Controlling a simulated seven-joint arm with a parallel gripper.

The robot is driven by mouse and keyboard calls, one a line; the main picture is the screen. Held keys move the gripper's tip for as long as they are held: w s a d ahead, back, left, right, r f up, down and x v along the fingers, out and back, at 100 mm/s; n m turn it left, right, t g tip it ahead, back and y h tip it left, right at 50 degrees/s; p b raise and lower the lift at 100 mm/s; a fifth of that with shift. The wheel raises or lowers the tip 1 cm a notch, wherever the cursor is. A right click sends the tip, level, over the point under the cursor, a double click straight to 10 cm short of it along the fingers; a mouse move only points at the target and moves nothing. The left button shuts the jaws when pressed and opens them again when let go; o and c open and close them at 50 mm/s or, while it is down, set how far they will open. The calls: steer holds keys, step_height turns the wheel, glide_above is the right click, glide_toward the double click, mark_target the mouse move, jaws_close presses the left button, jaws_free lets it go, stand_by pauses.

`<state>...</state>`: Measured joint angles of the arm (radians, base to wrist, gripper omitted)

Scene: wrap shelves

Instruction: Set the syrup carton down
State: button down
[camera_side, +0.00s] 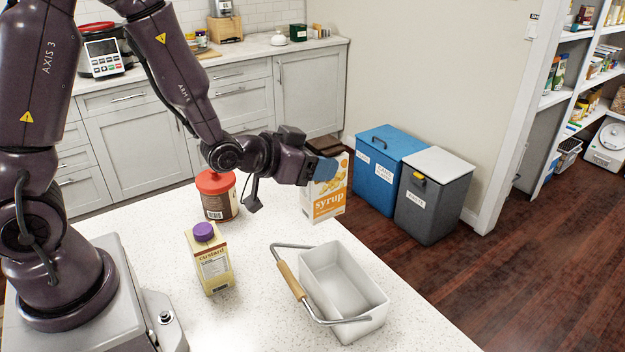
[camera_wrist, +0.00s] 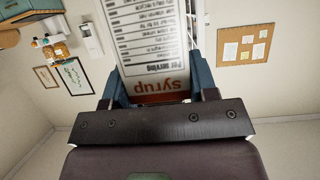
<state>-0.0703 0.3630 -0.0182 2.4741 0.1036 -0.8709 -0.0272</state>
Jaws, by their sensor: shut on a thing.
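The syrup carton (camera_side: 327,199) is white and orange, with "syrup" on its front. In the side view it is upright at the counter's far edge, behind the grey basket. I cannot tell whether its base touches the counter. My gripper (camera_side: 325,170) is shut on the carton's upper part, its blue fingers around it. In the wrist view the syrup carton's printed back panel (camera_wrist: 148,40) sits between the two blue fingers of my gripper (camera_wrist: 155,85). The carton's far side is hidden.
A grey basket (camera_side: 318,262) with a wooden handle stands on the white counter (camera_side: 262,318). A custard carton (camera_side: 212,265) with a purple cap and a red-lidded jar (camera_side: 218,207) stand left of it. Blue (camera_side: 380,180) and grey (camera_side: 430,205) bins stand beyond the counter.

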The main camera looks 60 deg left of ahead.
mark_target(299, 189)
steer(key=w+d+m+h, duration=0.2)
steer(key=h, duration=0.1)
steer(key=w+d+m+h, duration=0.1)
steer(key=w, duration=0.1)
steer(key=shift+f+m+g, duration=0.25)
steer(key=shift+m+g, duration=0.15)
steer(key=s+d+f+m+g+h, duration=0.3)
steer(key=s+d+m+g+h, duration=0.5)
steer(key=m+g, duration=0.55)
step_height(299, 189, down, 7)
steer(key=w+a+h, duration=0.1)
steer(key=w, duration=0.1)
steer(key=shift+a+t, duration=0.15)
steer(key=shift+t, duration=0.3)
steer(key=shift+f, duration=0.55)
steer(key=shift+c, duration=1.6)
jaws_free()
steer(key=shift+f, duration=0.1)
steer(key=v, duration=1.3)
